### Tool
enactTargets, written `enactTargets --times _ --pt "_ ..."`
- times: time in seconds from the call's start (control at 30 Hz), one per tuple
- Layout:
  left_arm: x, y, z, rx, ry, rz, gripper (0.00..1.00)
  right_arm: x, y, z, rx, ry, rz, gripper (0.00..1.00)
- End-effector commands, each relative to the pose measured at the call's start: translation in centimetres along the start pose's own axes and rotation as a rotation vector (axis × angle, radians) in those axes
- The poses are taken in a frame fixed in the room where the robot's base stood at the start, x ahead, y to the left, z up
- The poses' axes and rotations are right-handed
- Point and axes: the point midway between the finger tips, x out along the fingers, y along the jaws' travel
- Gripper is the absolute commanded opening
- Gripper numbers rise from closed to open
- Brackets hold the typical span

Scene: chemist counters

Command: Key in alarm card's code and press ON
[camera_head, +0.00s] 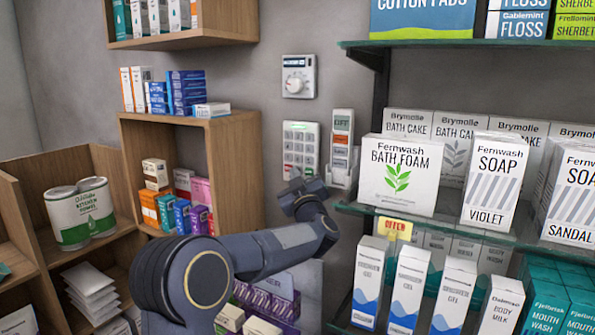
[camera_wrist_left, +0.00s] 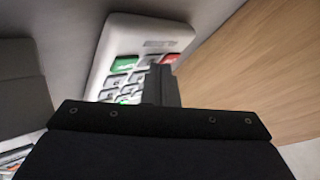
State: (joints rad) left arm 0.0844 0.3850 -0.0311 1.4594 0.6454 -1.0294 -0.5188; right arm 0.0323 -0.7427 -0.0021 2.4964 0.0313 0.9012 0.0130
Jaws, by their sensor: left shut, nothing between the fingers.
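The white alarm keypad (camera_head: 300,139) is on the grey wall, right of the wooden shelf unit. In the left wrist view the keypad (camera_wrist_left: 150,32) shows grey keys, a green key (camera_wrist_left: 124,62) and a red key (camera_wrist_left: 168,58). My left gripper (camera_head: 295,173) is at the keypad's lower edge, shut and empty. In the left wrist view its fingers (camera_wrist_left: 161,68) overlap the keys; I cannot tell whether they touch. No alarm card with a readable code is identifiable. My right gripper is not in view.
A white holder with coloured labels (camera_head: 342,145) is right of the keypad, and a dial box (camera_head: 298,77) is above. The wooden shelf unit (camera_head: 238,165) stands close on the left. A glass shelf (camera_head: 435,222) with boxes juts out on the right.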

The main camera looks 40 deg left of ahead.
Motion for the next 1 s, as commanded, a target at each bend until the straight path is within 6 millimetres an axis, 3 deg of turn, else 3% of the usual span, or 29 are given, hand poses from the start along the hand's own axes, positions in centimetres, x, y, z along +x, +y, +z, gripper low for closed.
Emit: enactTargets --times 1.0 --pt "-1.2 -0.5 -0.8 -0.002 0.001 0.002 0.00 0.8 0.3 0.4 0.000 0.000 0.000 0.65"
